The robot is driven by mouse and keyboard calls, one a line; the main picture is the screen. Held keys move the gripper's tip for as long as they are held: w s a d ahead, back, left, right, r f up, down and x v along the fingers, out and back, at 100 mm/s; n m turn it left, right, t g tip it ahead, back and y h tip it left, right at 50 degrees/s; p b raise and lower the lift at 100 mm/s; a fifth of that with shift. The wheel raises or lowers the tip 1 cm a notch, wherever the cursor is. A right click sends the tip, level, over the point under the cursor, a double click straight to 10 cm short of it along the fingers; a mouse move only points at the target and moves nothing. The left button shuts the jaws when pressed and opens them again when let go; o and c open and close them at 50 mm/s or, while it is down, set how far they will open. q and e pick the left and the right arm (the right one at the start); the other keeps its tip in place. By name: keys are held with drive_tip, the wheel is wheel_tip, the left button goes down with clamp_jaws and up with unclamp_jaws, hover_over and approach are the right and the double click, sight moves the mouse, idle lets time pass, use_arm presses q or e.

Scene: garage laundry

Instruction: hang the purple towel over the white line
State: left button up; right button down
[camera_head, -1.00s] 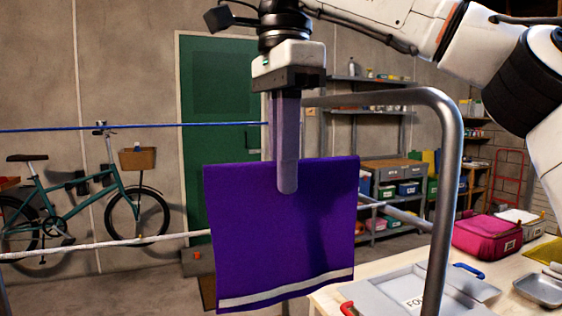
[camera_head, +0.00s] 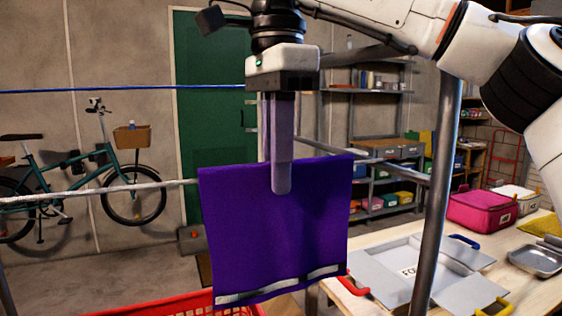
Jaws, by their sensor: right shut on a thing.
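My right gripper (camera_head: 281,188) points down and is shut on the purple towel (camera_head: 276,235) near the middle of its top edge. The towel hangs spread and nearly flat, with a pale stripe along its lower edge. The white line (camera_head: 100,190) comes in from the left and passes behind the towel. A short piece shows again at the towel's right. The towel's top edge is slightly above the line; whether they touch, I cannot tell. My left gripper is not in view.
A blue line (camera_head: 120,89) runs higher behind. A metal rack post (camera_head: 437,200) stands right of the towel. A red basket (camera_head: 180,306) is below. A wooden table (camera_head: 530,298) at right holds a grey folding board (camera_head: 392,272) and a pink case (camera_head: 480,209).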

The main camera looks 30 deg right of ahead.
drive_tip(key=shift+f, duration=0.1)
drive_tip(key=c, duration=1.7)
unclamp_jaws()
wheel_tip(320, 180, up, 9)
drive_tip(key=p, duration=0.5)
drive_tip(key=shift+f, duration=0.2)
drive_tip(key=shift+r, duration=0.9)
